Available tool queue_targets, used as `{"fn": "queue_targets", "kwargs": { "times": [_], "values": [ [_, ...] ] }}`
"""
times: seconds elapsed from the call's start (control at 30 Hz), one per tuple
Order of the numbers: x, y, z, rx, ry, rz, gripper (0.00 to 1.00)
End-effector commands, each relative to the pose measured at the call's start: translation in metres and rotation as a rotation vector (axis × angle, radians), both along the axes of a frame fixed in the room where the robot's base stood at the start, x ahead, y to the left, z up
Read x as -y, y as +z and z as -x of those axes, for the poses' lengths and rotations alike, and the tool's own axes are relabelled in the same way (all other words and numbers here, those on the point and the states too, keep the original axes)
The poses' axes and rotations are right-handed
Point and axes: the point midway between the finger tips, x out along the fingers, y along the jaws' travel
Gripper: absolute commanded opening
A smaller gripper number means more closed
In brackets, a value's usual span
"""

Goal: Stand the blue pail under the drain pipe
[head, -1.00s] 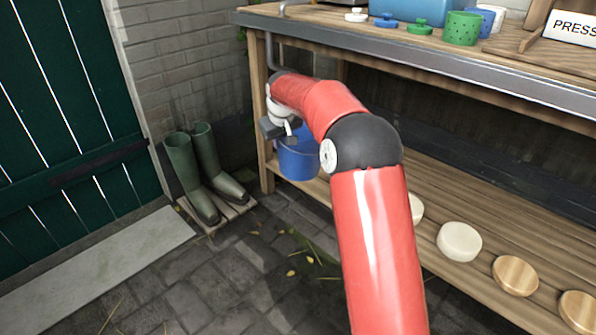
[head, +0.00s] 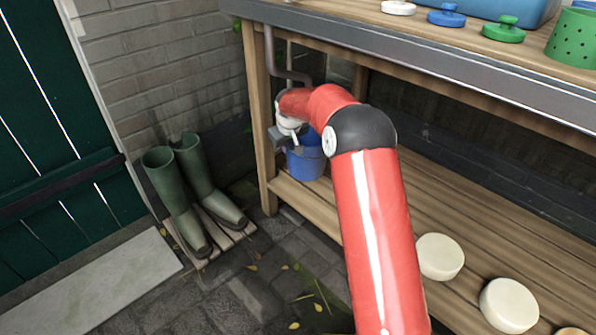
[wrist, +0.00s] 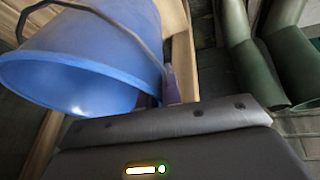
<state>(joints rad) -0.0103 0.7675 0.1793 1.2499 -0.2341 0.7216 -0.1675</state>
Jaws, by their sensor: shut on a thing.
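The blue pail (head: 307,162) hangs at my gripper (head: 290,138) near the left end of the bench, just over or on the lower shelf; I cannot tell whether it touches. In the wrist view the pail (wrist: 95,50) fills the upper left, its dark handle curving towards the gripper (wrist: 168,88). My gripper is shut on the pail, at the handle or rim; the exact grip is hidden. The grey drain pipe (head: 270,52) comes down below the bench top and bends right above my wrist. My arm hides its lower end.
The bench's left leg (head: 258,115) stands close beside the gripper. Pale round discs (head: 439,256) lie on the lower shelf (head: 405,205) to the right. Green boots (head: 190,190) stand on a small slatted board (head: 226,236) at left. Paving in front is open.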

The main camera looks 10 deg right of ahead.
Motion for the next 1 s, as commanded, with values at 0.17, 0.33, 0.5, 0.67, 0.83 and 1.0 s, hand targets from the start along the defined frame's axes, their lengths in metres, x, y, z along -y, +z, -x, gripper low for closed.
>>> {"fn": "queue_targets", "kwargs": {
  "times": [0.17, 0.33, 0.5, 0.67, 0.83, 1.0],
  "values": [
    [0.0, -0.033, 0.0, -0.002, 0.0, 0.001, 0.0],
    [0.0, -0.048, 0.0, 0.0, 0.0, 0.001, 0.0],
    [0.0, -0.077, 0.0, -0.002, 0.0, 0.001, 0.0],
    [0.0, -0.088, 0.0, 0.001, 0.0, 0.0, 0.0],
    [0.0, -0.087, 0.0, 0.001, 0.0, 0.0, 0.0],
    [0.0, -0.09, 0.0, -0.001, -0.001, 0.0, 0.14]
  ]
}}
